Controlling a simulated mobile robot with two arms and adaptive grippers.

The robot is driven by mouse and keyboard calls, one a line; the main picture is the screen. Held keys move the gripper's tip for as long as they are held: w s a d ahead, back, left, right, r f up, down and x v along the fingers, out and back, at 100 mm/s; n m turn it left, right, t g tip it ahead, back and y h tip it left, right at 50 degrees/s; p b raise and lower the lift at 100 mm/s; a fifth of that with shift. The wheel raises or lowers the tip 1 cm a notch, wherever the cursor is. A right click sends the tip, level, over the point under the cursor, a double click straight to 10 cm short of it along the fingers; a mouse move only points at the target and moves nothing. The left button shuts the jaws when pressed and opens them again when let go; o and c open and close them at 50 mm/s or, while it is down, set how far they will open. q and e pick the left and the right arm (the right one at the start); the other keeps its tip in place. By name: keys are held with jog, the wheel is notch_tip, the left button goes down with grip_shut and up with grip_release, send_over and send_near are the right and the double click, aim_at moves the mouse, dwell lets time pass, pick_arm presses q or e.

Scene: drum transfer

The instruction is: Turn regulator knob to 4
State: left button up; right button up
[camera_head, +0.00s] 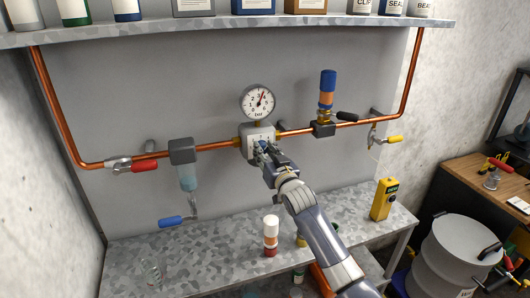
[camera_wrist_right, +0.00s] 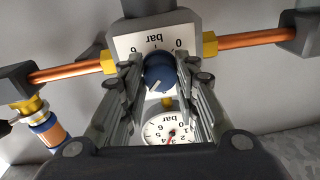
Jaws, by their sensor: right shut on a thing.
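The regulator (camera_head: 250,133) is a pale block on the copper pipe, with a round pressure gauge (camera_head: 258,101) marked in bar above it. The gauge's red needle points up and slightly right in the head view. In the wrist view the blue regulator knob (camera_wrist_right: 159,72) sits on a white scale plate, seen upside down, and its white mark points down and slightly left. My right gripper (camera_head: 262,151) is shut on the knob, with a finger on each side; it also shows in the wrist view (camera_wrist_right: 159,80). The gauge (camera_wrist_right: 167,128) is partly hidden there. My left gripper is out of view.
Copper pipe (camera_head: 218,145) runs to both sides, with a filter bowl (camera_head: 187,178) on the left and a blue-orange fitting (camera_head: 327,90) on the right. Red (camera_head: 144,167) and yellow (camera_head: 395,139) valve handles stick out. Bottles and a yellow device (camera_head: 384,199) stand on the bench below.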

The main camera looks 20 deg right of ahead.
dwell(0.4)
jog(key=o, duration=1.1)
jog(key=shift+c, duration=0.2)
jog(key=s, duration=1.2)
jog(key=shift+d+f, duration=0.25)
jog(key=shift+d, duration=0.15)
jog(key=shift+f, duration=0.1)
